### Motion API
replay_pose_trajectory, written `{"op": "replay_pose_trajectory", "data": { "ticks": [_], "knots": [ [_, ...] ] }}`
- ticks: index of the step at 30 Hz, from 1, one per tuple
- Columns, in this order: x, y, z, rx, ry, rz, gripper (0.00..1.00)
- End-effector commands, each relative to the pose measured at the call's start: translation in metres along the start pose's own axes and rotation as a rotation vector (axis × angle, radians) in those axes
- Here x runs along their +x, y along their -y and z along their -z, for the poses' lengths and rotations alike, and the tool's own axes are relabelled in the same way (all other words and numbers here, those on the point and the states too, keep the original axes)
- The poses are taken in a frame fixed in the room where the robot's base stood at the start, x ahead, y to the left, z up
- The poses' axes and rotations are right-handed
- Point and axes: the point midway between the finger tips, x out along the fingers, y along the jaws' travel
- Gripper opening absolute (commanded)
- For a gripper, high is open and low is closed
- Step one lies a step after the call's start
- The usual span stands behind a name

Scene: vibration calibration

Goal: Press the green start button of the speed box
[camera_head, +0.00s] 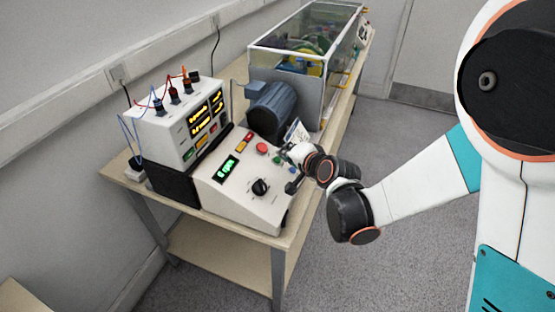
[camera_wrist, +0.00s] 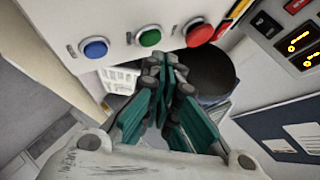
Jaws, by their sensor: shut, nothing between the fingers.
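The speed box (camera_head: 235,195) is a pale sloped console on the bench, with a green-lit display, a black knob and a red button. In the wrist view, the green start button (camera_wrist: 149,37) sits on the pale panel between a blue button (camera_wrist: 94,47) and a red button (camera_wrist: 199,33). My gripper (camera_wrist: 166,61) is shut and empty. Its fingertips appear just below and slightly right of the green button in the picture. I cannot tell whether they touch the panel. In the head view, my wrist is over the right side of the box and hides part of it.
A meter unit (camera_head: 170,130) with yellow displays and plugged cables stands left of the box. A blue-grey motor (camera_head: 272,108) and a clear-walled enclosure (camera_head: 305,45) stand behind. The wooden bench (camera_head: 205,252) has a lower shelf. The floor to the right is clear.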

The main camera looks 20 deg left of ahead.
Motion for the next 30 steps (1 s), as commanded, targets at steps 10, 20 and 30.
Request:
{"op": "replay_pose_trajectory", "data": {
  "ticks": [10, 20, 30],
  "knots": [
    [0.0060, -0.0048, -0.0046, 0.000, 0.000, 0.000, 0.00],
    [0.0057, -0.0041, -0.0043, 0.000, 0.000, 0.000, 0.00],
    [0.0080, -0.0059, -0.0060, 0.000, 0.000, 0.000, 0.00]
  ]
}}
